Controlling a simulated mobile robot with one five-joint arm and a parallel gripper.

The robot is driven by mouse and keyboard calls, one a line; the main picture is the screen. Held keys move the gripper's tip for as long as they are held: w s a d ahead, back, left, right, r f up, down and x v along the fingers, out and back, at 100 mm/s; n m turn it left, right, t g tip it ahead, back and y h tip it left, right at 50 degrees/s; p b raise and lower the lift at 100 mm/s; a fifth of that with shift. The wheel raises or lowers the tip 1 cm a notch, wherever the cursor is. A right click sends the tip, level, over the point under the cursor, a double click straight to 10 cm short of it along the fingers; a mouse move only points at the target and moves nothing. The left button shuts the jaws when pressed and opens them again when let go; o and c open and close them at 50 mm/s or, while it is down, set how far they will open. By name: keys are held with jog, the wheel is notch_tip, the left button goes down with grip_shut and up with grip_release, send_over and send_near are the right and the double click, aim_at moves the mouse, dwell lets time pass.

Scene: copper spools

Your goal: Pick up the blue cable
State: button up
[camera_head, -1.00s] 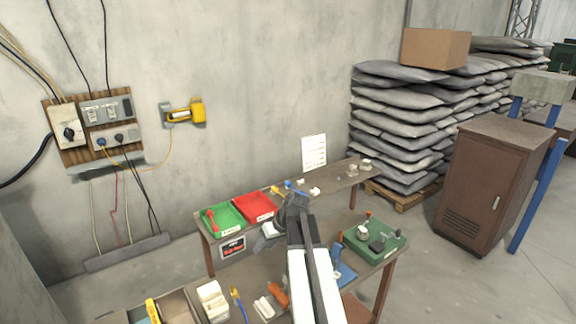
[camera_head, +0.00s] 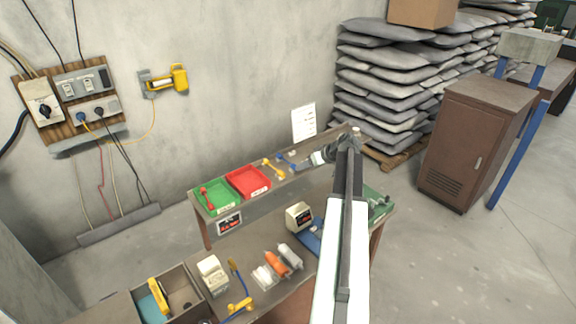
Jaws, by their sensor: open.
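A blue cable (camera_head: 237,272) with yellow ends lies on the front workbench, left of the white and orange tubes. Its lower end curves toward the picture's bottom edge beside a yellow connector (camera_head: 241,305). A small blue item (camera_head: 284,156) lies on the rear shelf beside a yellow one (camera_head: 273,168); whether it is a cable is too small to tell. My arm hides part of the right bench.
Green (camera_head: 219,196) and red (camera_head: 248,182) trays stand on the rear shelf's left. A white box (camera_head: 213,274), an orange tube (camera_head: 277,263) and a cream box (camera_head: 299,216) sit on the front bench. An open box (camera_head: 180,298) is at lower left. A brown cabinet (camera_head: 465,140) stands right.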

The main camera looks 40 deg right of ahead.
jog(key=b+x, duration=0.1)
jog(key=x, duration=0.3)
jog(key=shift+r+b, duration=0.15)
jog(key=shift+b, duration=0.2)
jog(key=shift+a, duration=0.1)
grip_shut()
jog(key=s+a+r+p, duration=0.5)
jog(key=s+a, duration=0.4)
jog(key=s, duration=0.3)
jog(key=shift+s+a, duration=0.3)
jog(key=shift+a, duration=0.05)
